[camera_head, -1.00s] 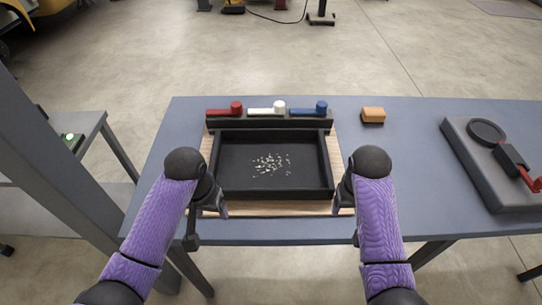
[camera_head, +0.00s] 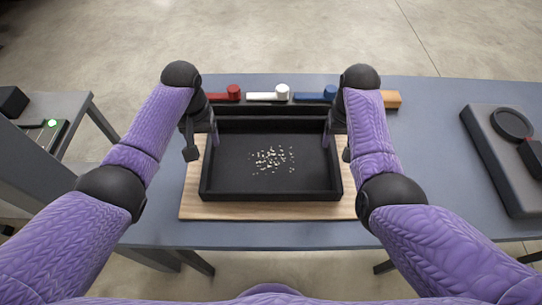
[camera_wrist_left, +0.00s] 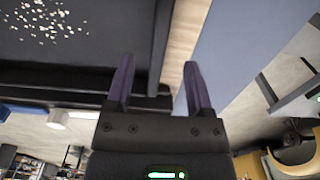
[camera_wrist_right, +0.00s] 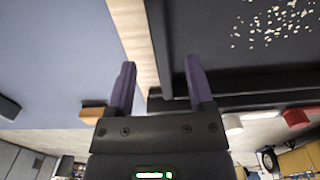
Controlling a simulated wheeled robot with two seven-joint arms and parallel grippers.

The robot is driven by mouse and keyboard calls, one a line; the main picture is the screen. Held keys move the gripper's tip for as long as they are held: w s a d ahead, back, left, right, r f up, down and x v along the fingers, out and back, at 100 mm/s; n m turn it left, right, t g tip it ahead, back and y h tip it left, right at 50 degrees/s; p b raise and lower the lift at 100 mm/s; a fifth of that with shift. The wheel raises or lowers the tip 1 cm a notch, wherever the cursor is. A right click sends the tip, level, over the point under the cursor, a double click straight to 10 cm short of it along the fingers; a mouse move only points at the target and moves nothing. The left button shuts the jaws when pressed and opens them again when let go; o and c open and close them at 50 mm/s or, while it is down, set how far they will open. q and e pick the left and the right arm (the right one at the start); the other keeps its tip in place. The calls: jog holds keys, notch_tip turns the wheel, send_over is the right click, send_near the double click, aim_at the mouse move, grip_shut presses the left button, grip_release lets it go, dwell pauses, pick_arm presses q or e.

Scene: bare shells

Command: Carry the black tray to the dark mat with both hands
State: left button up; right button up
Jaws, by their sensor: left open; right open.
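The black tray (camera_head: 271,188) lies flat on a pale wooden board (camera_head: 265,210) on the table, with many small pale bits on its floor. My left gripper (camera_head: 203,146) is open at the tray's left wall, toward the far end. In the left wrist view that wall (camera_wrist_left: 160,50) runs between its two fingers. My right gripper (camera_head: 336,146) is open at the tray's right wall, also toward the far end. In the right wrist view that wall (camera_wrist_right: 158,45) lies between its fingers. I cannot tell whether the fingers touch the walls. I cannot make out the dark mat.
A dark rack with red (camera_head: 226,93), white (camera_head: 268,95) and blue (camera_head: 316,96) handles stands just behind the tray. An orange block (camera_head: 393,99) is right of it. A dark device (camera_head: 505,160) lies at the right. A side table (camera_head: 75,110) stands left, beyond a gap.

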aim_at(207, 151)
pick_arm(q)
notch_tip(207, 151, down, 6)
jog(key=shift+w+f, duration=0.1)
pick_arm(e)
notch_tip(207, 151, down, 6)
jog(key=shift+w+f, duration=0.1)
jog(key=shift+f, duration=0.05)
pick_arm(q)
grip_shut()
pick_arm(e)
grip_shut()
dwell(1.0)
